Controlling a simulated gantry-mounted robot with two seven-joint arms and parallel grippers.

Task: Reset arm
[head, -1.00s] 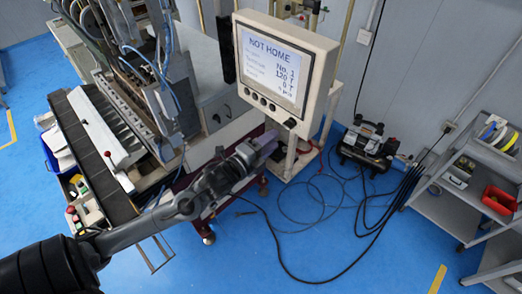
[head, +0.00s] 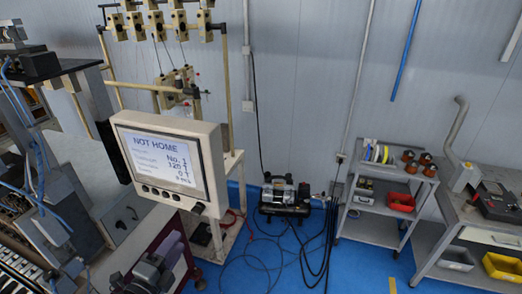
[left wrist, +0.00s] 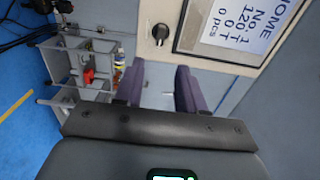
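The coil winder's control panel (head: 206,172) is a cream box with a screen (head: 163,161) reading "NOT HOME". A dark knob (head: 199,207) sits low on its right front. My left gripper (head: 173,247) is at the lower left of the head view, below the panel, apart from it in the picture. In the left wrist view its two purple fingers (left wrist: 160,88) stand apart with nothing between them. That view also shows the panel's knob (left wrist: 160,32) and part of the screen (left wrist: 240,28) beyond the fingers. My right gripper is not in view.
Winder metalwork (head: 50,215) fills the left edge. A black compressor (head: 284,196) stands on the blue floor by the wall, with cables around it. A grey shelf cart (head: 372,207) and a workbench (head: 480,228) with bins stand at the right.

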